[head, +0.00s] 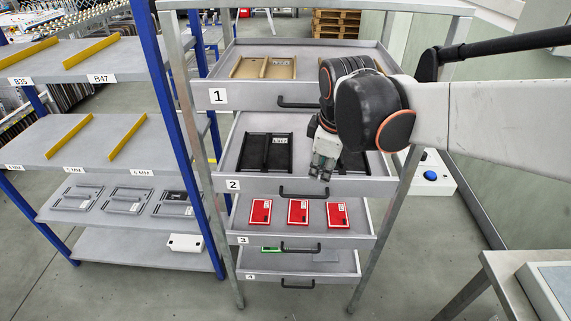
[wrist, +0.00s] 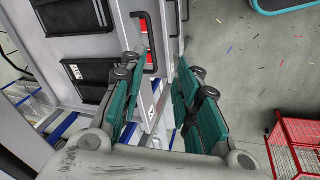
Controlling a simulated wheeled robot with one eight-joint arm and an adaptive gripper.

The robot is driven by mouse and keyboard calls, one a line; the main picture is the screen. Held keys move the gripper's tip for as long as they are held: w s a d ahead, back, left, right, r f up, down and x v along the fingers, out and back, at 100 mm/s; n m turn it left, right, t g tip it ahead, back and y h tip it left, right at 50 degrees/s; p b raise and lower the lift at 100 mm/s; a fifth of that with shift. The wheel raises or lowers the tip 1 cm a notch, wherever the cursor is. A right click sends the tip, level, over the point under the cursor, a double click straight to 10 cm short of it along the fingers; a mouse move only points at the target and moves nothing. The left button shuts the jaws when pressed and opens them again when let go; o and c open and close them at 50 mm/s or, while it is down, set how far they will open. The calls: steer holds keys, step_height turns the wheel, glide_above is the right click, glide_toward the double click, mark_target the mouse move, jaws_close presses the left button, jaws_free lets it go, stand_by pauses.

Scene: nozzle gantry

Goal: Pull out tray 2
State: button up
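Tray 2 (head: 225,172) is the second grey drawer of the rack, marked with a "2" label, and holds black flat pieces. Its black bar handle (head: 303,193) is on the front panel. My gripper (head: 322,172) hangs in front of tray 2's front, just above and right of the handle in the head view. In the wrist view my gripper (wrist: 160,75) has its teal fingers apart with nothing held between them. A black handle (wrist: 153,45) shows beyond the fingertips there. Whether a finger touches it, I cannot tell.
Tray 1 (head: 250,97) is above, with beige pieces. Tray 3 (head: 270,240) with red cards and tray 4 (head: 262,277) are below. A blue-posted shelf (head: 130,190) stands left. A bench (head: 500,285) is at the right front. A red wire basket (wrist: 295,145) stands on the floor.

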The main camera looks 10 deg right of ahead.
mark_target(312, 198)
steer(key=w+f+n+b, duration=0.1)
steer(key=w+f, duration=0.1)
steer(key=f, duration=0.3)
steer(key=w+f+n+b, duration=0.1)
steer(key=w+f+b, duration=0.1)
steer(key=f, duration=0.4)
steer(key=w+f+n+g+b, duration=0.1)
steer(key=w+f+n, duration=0.1)
steer(key=f, duration=0.4)
steer(key=shift+w+d, duration=0.2)
steer(key=shift+w, duration=0.25)
steer(key=shift+w+d, duration=0.2)
steer(key=shift+w, duration=0.25)
jaws_close()
